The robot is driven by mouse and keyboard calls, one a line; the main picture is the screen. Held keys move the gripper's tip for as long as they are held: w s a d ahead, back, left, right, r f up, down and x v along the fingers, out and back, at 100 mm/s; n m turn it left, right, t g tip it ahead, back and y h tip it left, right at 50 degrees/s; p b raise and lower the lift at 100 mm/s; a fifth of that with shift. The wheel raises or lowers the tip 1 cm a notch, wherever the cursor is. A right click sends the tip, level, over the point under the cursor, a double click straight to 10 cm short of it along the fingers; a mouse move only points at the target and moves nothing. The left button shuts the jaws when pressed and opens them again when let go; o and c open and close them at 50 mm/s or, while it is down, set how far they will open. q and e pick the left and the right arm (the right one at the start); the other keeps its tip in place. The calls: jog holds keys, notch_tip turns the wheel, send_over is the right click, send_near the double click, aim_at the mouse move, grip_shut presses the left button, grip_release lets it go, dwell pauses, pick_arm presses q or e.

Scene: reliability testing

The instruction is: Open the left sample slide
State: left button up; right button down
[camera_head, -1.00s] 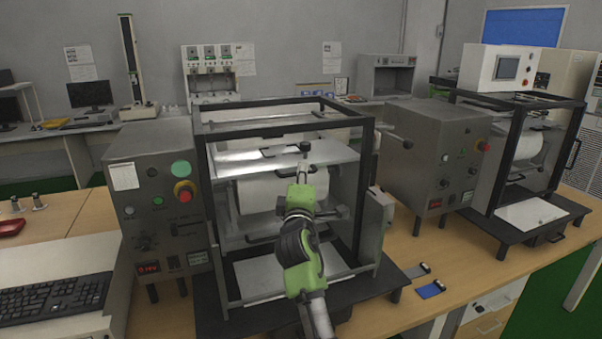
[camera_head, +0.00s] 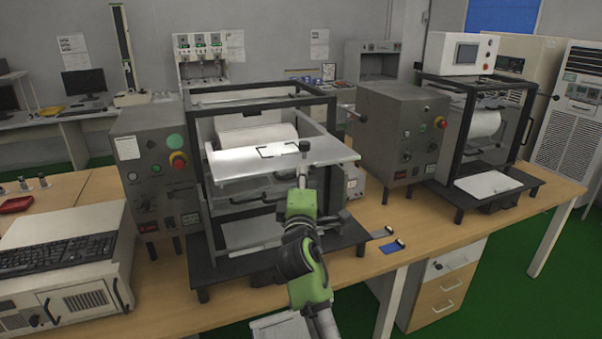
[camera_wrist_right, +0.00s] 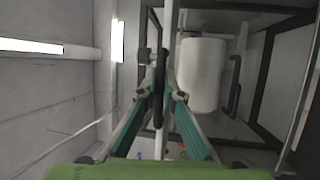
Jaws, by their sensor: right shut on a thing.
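The left sample slide (camera_head: 285,160) is a flat, pale metal plate in the left black-framed machine. It sticks out of the front of the frame toward me, with a dark bracket on its top. My right gripper (camera_head: 303,174) is at the slide's front edge, beside a dark knob-like part. In the right wrist view, its teal fingers (camera_wrist_right: 162,96) are closed around a thin dark handle (camera_wrist_right: 158,104). The exact grip is partly hidden by the fingers. My left gripper does not show.
A white roller (camera_head: 255,135) lies behind the slide. The machine's control box (camera_head: 158,175) stands to the left. A second, similar machine (camera_head: 490,150) is on the right. Small blue and grey pieces (camera_head: 391,247) lie on the bench near the machine's right foot.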

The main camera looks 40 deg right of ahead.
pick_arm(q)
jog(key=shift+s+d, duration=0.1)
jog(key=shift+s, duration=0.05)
pick_arm(e)
jog(key=shift+s, duration=0.1)
jog(key=c, duration=2.2)
grip_release()
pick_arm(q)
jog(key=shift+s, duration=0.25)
pick_arm(e)
jog(key=shift+o, duration=0.2)
jog(key=v, duration=1.2)
